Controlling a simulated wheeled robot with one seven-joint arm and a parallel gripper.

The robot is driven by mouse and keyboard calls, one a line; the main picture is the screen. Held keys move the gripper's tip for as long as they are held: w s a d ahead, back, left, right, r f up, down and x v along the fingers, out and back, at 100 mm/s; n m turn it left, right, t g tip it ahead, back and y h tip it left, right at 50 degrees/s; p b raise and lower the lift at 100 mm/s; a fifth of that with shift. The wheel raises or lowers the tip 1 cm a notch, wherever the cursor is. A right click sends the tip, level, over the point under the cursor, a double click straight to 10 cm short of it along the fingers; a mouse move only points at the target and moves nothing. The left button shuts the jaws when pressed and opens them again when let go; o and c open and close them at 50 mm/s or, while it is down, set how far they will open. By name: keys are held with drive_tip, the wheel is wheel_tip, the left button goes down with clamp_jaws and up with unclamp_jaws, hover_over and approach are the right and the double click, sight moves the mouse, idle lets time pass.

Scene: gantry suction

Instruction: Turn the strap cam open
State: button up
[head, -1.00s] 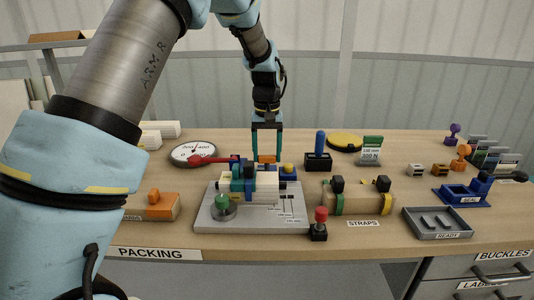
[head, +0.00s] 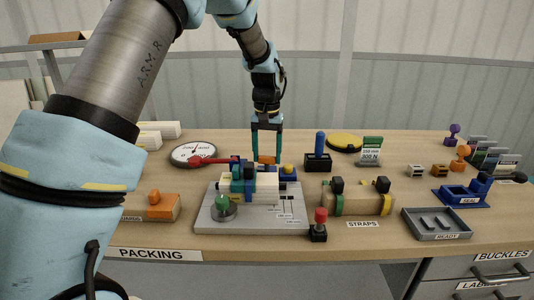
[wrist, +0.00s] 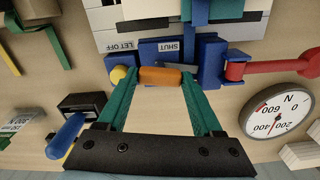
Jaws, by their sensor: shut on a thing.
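My gripper (head: 267,157) reaches down at the back of the grey strap fixture (head: 270,215). In the wrist view its green fingers (wrist: 160,82) are closed on the ends of an orange bar (wrist: 160,76), apparently the strap cam's handle. The orange bar (head: 267,160) shows only in part in the head view. It lies against the blue block with a SHUT label (wrist: 168,47) and a LET OFF label (wrist: 125,46). The bar sits nearer the SHUT label. The cam's inner parts are hidden.
A yellow knob (wrist: 122,74) sits close beside one finger. A red lever (wrist: 275,67) and a round dial (wrist: 277,110) are on the other side. A blue-handled black block (head: 318,160) stands near my gripper. A red-knobbed post (head: 320,222) is in front.

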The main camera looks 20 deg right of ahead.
sight(267, 157)
drive_tip(key=m+p, duration=0.1)
drive_tip(key=m, duration=0.3)
drive_tip(key=shift+r, duration=0.1)
drive_tip(key=m+p, duration=0.1)
drive_tip(key=m, duration=0.3)
drive_tip(key=m+p, duration=0.1)
drive_tip(key=m, duration=0.3)
drive_tip(key=shift+p, duration=0.3)
drive_tip(key=shift+m+p, duration=0.55)
drive_tip(key=shift+m, duration=1.25)
drive_tip(key=o, duration=1.4)
drive_tip(key=shift+c, duration=0.2)
wheel_tip(267, 157, up, 11)
drive_tip(key=b, duration=0.2)
drive_tip(key=shift+f, duration=0.2)
